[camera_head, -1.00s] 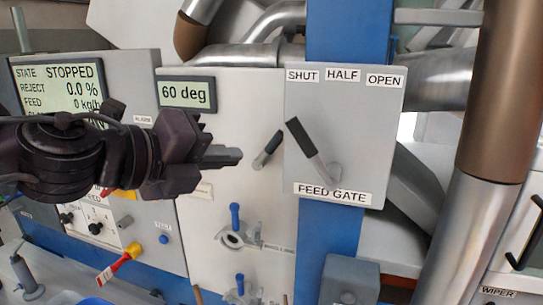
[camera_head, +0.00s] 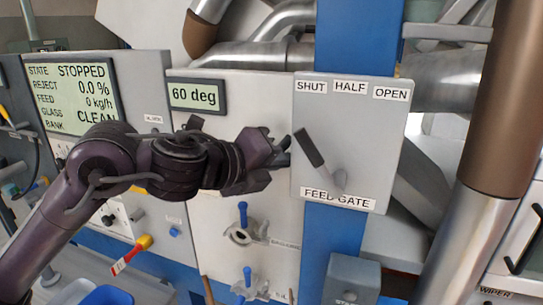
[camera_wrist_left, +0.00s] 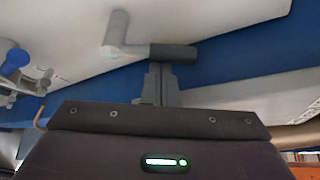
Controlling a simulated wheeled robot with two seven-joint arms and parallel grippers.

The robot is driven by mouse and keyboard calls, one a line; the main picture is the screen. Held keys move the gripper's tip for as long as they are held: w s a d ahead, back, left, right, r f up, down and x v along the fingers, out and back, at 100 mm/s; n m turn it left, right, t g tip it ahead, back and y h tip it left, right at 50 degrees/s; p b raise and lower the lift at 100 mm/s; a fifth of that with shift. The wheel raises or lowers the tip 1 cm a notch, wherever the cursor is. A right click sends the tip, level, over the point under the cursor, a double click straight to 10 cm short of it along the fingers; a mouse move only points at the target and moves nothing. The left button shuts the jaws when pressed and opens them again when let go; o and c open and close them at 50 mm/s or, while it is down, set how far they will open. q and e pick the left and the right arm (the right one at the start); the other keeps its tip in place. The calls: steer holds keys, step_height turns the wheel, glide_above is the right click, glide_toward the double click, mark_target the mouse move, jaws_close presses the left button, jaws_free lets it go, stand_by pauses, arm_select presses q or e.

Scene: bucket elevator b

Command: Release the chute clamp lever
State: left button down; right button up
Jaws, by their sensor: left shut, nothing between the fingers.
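My right gripper is not in view.
The feed gate box (camera_head: 350,110) with its dark-handled lever (camera_head: 310,150) stands right of my left gripper. Blue-handled clamps (camera_head: 243,215) sit lower on the white panel. A display (camera_head: 194,95) reads 60 deg. A large pipe (camera_head: 470,180) stands at the right.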

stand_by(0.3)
arm_select(q)
steer(key=shift+a+n+h+b, duration=0.15)
steer(key=shift+n+h+b, duration=0.25)
steer(key=shift+n+b, duration=0.25)
